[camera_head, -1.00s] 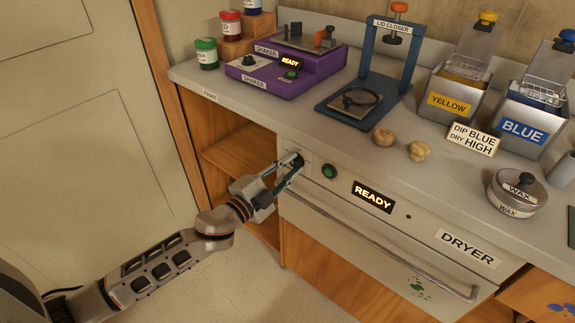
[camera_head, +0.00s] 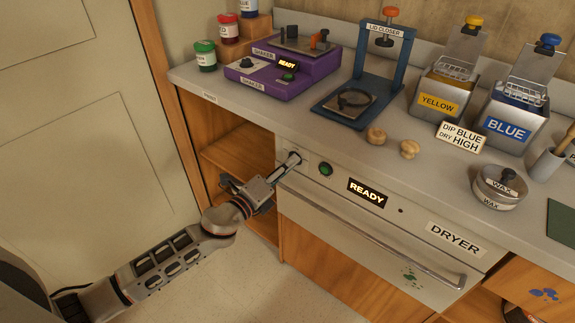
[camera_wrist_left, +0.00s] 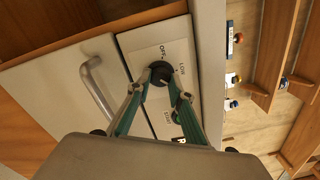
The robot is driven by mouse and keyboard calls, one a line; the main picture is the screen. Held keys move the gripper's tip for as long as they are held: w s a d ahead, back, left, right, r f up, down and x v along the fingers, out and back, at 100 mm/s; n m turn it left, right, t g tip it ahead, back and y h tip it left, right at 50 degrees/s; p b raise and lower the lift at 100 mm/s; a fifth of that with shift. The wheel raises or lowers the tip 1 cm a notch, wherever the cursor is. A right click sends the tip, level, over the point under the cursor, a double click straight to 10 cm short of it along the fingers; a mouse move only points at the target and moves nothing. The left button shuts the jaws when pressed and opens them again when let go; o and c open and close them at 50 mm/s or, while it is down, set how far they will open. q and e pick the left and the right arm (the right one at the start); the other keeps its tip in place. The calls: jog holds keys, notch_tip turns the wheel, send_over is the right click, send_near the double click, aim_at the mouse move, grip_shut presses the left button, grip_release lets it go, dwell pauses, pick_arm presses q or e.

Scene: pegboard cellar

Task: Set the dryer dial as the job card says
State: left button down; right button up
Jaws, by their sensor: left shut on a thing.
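The dryer (camera_head: 300,205) is a pale drawer front under the counter, with a lit READY display (camera_head: 367,193) and a green button (camera_head: 326,169). Its black dial (camera_wrist_left: 160,72) sits between my left gripper's fingertips (camera_wrist_left: 161,82) in the left wrist view. OFF and LOW print shows beside the dial; other print is partly covered by a finger, and I cannot tell where the dial points. In the head view my left gripper (camera_head: 293,161) reaches the panel's left end and hides most of the dial. The job card (camera_head: 461,137) reads DIP BLUE DRY HIGH. My right gripper is not in view.
On the counter stand a purple shaker (camera_head: 285,65), a blue lid closer (camera_head: 360,80), yellow (camera_head: 438,103) and blue (camera_head: 510,128) dip tanks, two wooden knobs and a wax tin (camera_head: 498,190). The dryer's long handle (camera_head: 370,242) runs below the dial. An open shelf is at left.

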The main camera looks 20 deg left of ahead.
pick_arm(q)
jog(key=m, duration=0.2)
jog(key=shift+m, duration=1.3)
jog(key=c, duration=1.8)
grip_release()
jog(key=shift+f, duration=0.1)
jog(key=shift+s+a, duration=0.15)
jog(key=shift+s, duration=0.15)
jog(key=v, duration=1.1)
jog(key=shift+s, duration=0.15)
